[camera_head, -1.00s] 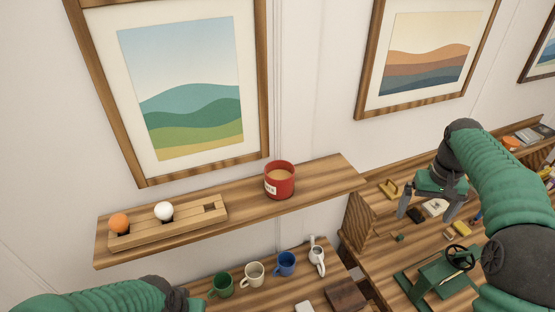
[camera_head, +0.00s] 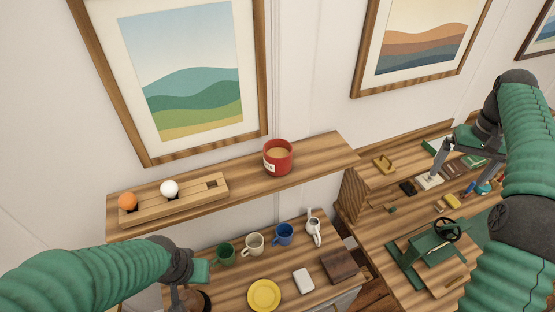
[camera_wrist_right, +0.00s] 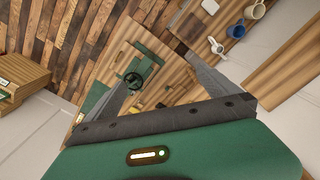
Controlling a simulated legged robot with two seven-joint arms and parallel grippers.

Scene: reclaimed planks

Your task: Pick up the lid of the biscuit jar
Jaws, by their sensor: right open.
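A red tin (camera_head: 278,160) with a white label and a tan top stands on the upper wall shelf; I cannot tell whether it is the biscuit jar or whether the tan top is a lid. A dark brown round thing (camera_head: 203,299) shows partly at the bottom edge of the head view, beside my left gripper (camera_head: 180,297). That gripper points down over the lower counter, and its fingers are mostly hidden. My right gripper (camera_head: 466,172) is open and empty above the right bench; its spread fingers also show in the right wrist view (camera_wrist_right: 155,62).
A wooden tray (camera_head: 175,203) with an orange ball and a white ball lies on the shelf. Several mugs, a yellow plate (camera_head: 264,295), a white block (camera_head: 303,281) and a dark board (camera_head: 338,266) occupy the lower counter. A green vise-like machine (camera_head: 432,248) stands on the cluttered right bench.

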